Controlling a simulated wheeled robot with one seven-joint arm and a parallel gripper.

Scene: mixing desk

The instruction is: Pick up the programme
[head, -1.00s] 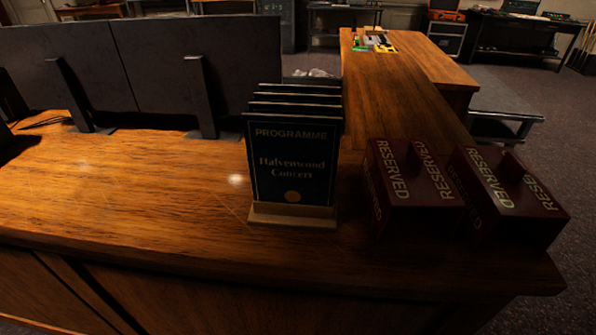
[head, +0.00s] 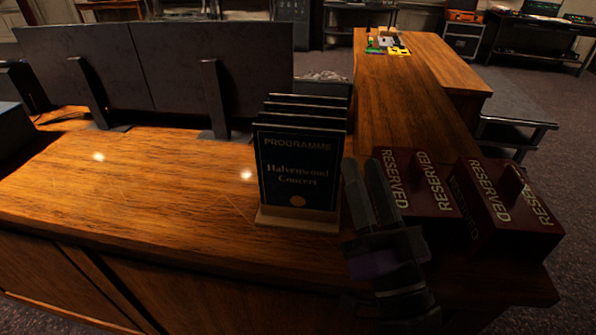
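Several dark blue programmes stand upright one behind another in a light wooden holder (head: 297,219) on the wooden desk. The front programme (head: 297,172) reads "PROGRAMME" and "Halvenwood Concert" and has a gold dot. My gripper (head: 360,163) is just right of the holder, in front of the left reserved block. Its two dark fingers point away from me, with only a narrow gap visible between them. Nothing shows between the fingers. How far they are apart is hard to tell from this angle.
Two dark red "RESERVED" blocks, the left one (head: 424,200) and the right one (head: 508,215), stand right of my gripper. Dark monitor backs (head: 215,75) stand behind at left. The desk top (head: 130,190) left of the holder is clear.

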